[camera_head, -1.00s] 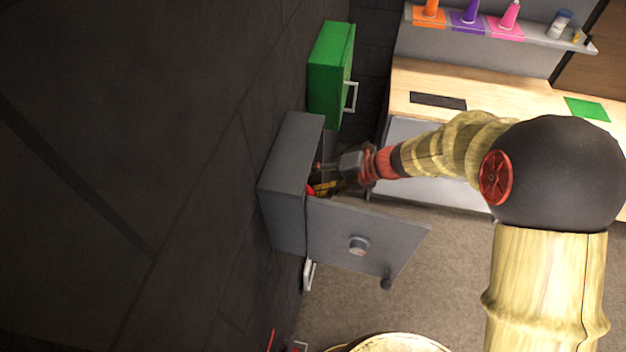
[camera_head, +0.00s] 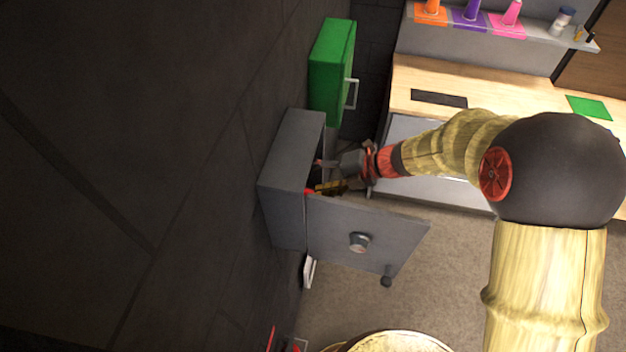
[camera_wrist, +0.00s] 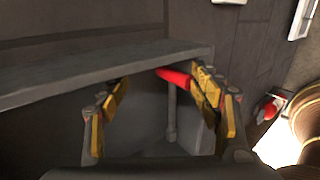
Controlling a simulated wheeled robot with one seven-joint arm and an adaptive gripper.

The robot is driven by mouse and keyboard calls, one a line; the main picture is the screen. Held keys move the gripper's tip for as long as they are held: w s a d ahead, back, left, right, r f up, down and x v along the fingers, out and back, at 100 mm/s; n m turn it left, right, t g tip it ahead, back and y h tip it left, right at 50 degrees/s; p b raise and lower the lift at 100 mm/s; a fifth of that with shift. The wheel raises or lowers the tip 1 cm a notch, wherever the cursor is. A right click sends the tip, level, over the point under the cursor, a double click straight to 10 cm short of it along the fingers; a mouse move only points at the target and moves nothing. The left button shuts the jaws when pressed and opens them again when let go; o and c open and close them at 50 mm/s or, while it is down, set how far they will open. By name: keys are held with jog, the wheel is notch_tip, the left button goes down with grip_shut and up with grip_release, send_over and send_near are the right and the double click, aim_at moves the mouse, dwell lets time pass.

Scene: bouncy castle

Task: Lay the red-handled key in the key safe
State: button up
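The grey key safe (camera_head: 283,170) is fixed to the dark wall, and its door (camera_head: 345,232) stands open. My gripper (camera_head: 321,175) is at the safe's opening. In the wrist view my gripper (camera_wrist: 160,100) is open, with its yellow fingers wide apart. The key's red handle (camera_wrist: 173,77) shows beside the tip of the right finger, just under the safe's edge; I cannot tell whether they touch. It is a small red spot in the head view (camera_head: 309,192). A thin grey rod hangs below the handle; I cannot tell whether it is the key's shaft.
A green cabinet (camera_head: 331,75) with a pale handle is on the wall just beyond the safe. A wooden counter (camera_head: 500,95) and a shelf (camera_head: 500,40) with bottles stand at the back right. The door's knob (camera_head: 359,242) sticks out. Carpet lies below.

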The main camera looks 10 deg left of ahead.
jog(key=shift+o, duration=1.1)
jog(key=w+v, duration=0.1)
jog(key=v, duration=1.1)
jog(key=shift+s, duration=0.45)
